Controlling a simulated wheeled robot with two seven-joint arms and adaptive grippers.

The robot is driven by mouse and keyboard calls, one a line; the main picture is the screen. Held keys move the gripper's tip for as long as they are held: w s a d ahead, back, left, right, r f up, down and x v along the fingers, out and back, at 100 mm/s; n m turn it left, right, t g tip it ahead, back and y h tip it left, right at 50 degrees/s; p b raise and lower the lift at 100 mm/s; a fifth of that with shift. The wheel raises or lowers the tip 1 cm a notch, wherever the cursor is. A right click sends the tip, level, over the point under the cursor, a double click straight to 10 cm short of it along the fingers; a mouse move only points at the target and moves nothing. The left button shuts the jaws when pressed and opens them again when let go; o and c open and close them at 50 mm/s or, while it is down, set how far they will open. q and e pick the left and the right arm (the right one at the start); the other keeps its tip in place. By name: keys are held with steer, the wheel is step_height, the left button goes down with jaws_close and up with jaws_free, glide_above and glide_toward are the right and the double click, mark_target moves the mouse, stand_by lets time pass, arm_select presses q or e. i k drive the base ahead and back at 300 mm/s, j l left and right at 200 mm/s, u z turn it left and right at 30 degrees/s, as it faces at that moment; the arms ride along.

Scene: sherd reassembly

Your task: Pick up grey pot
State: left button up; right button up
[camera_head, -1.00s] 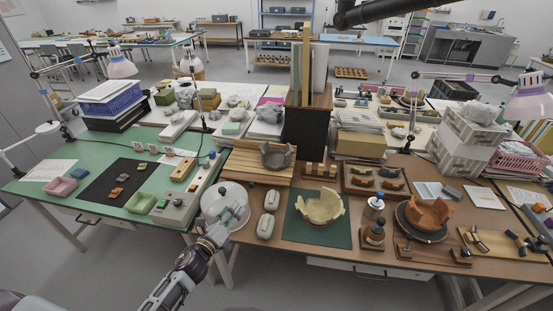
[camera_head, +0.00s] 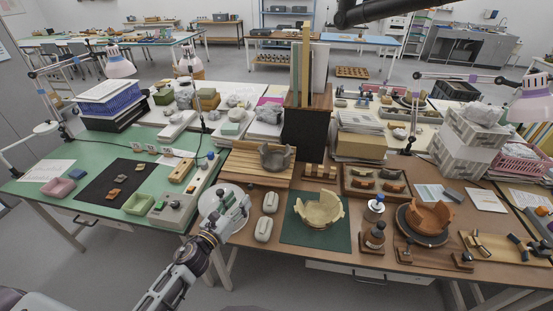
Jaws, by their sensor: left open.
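The grey pot (camera_head: 276,158) is dark grey with a broken, uneven rim. It stands on a slatted wooden rack (camera_head: 240,166) in the middle of the brown table. My left gripper (camera_head: 236,197) is open and empty. It shows in front of the rack, lower left of the pot and clearly apart from it, overlapping a white round disc (camera_head: 208,196). My right gripper is out of view.
A cream broken bowl (camera_head: 319,209) sits on a green mat (camera_head: 293,233), right of my gripper. A black stand (camera_head: 306,133) rises right behind the pot. An orange broken pot (camera_head: 429,217) is farther right.

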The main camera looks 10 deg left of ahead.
mark_target(275, 161)
steer(key=i+l, duration=0.15)
steer(key=i, duration=0.3)
steer(key=i+l, duration=0.15)
steer(key=i, duration=0.3)
